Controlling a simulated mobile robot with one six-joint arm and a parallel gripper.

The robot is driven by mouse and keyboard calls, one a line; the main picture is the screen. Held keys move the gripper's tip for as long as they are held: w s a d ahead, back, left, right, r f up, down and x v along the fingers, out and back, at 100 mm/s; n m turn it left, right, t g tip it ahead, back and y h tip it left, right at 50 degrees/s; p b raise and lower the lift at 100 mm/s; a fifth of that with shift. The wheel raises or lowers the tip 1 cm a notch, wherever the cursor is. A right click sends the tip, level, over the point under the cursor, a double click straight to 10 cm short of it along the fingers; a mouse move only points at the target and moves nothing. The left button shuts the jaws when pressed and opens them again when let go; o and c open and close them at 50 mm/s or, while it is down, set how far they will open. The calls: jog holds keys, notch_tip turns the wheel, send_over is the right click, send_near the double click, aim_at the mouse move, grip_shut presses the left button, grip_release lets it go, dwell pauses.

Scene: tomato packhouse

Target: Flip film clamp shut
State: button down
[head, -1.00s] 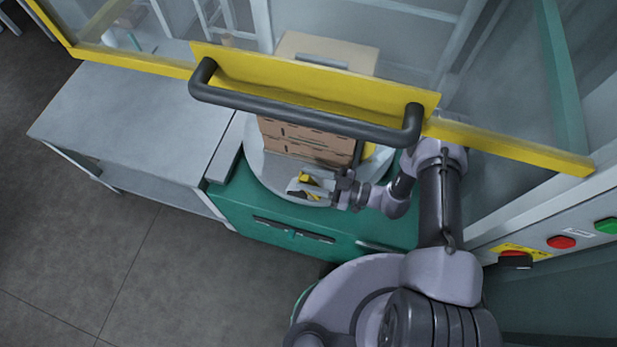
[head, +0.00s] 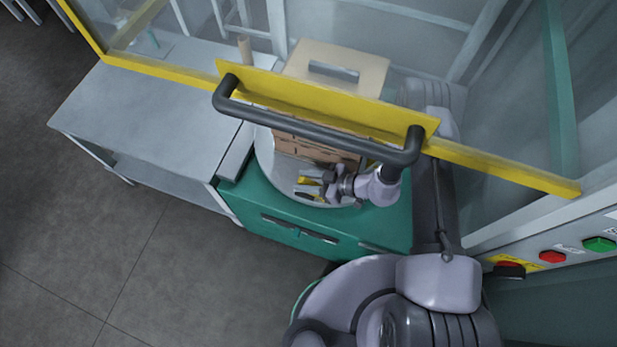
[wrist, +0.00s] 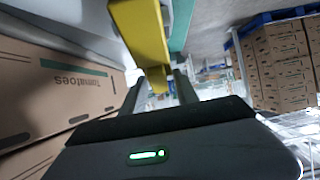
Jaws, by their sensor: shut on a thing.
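The film clamp shows as a small yellow lever (head: 304,180) at the near edge of the round grey turntable (head: 266,172) in the head view. In the wrist view its yellow arm (wrist: 146,38) comes down from the top and ends between my fingers. My gripper (head: 318,187) reaches it from the right and is shut on the yellow lever; the fingers also show in the wrist view (wrist: 158,92). The clamp's base and its jaw are too small or hidden to tell whether they meet.
Brown tomato cartons (wrist: 60,80) are stacked on the turntable, close beside my gripper. A yellow guard bar (head: 330,100) with a dark handle (head: 300,118) crosses above them. A grey table (head: 150,110) stands left. Other cartons (wrist: 282,65) stand right in the wrist view.

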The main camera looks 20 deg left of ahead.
jog(key=shift+a+f+h, duration=0.15)
jog(key=shift+h, duration=0.15)
jog(key=c, duration=1.3)
grip_release()
jog(key=d, duration=0.8)
jog(key=s+d, duration=0.1)
jog(key=d, duration=0.4)
jog(key=shift+r, duration=0.3)
